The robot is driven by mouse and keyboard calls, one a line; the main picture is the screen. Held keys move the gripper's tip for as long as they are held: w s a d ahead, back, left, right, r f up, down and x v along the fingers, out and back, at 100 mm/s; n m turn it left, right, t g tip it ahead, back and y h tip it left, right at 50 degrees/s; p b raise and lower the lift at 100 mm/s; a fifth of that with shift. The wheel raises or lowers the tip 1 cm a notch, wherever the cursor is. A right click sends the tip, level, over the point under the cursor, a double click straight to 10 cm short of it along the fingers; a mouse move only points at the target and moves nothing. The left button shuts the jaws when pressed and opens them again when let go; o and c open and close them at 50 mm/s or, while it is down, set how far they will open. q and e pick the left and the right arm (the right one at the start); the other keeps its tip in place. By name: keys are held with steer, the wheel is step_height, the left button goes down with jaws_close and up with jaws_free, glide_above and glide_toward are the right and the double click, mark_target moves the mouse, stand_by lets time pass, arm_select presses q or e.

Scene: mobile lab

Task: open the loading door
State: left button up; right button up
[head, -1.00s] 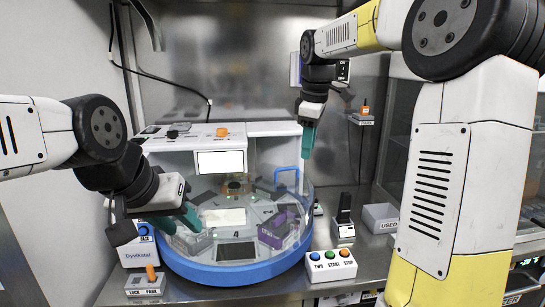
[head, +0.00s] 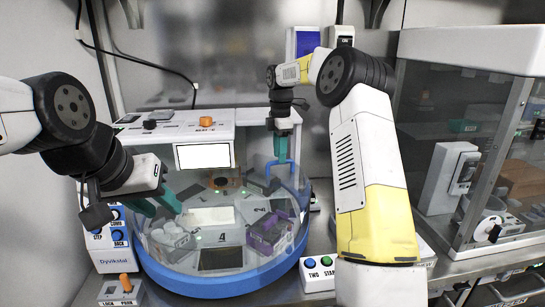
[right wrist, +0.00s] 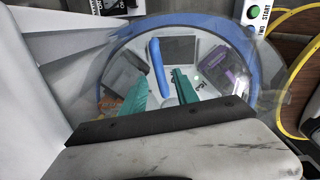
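A round machine with a blue rim (head: 222,284) and a clear cover stands on the bench. A blue bar handle (head: 280,163) is on the right side of the clear cover; it also shows in the right wrist view (right wrist: 157,65). My right gripper (head: 283,150) is open with its teal fingers pointing down just above the handle. In the right wrist view the handle lies between and beyond the fingers; I cannot tell whether they touch it. My left gripper (head: 156,203) is open and empty at the cover's left front. The cover's door edges are hard to see.
A lever box (head: 121,290) and a button panel (head: 109,240) stand at the left. A glass-fronted cabinet (head: 480,50) stands at the right. Inside the machine are a purple rack (head: 268,236) and other racks.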

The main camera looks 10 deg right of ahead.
steer(key=shift+f, duration=0.8)
jaws_close()
steer(key=shift+r, duration=0.1)
stand_by(0.8)
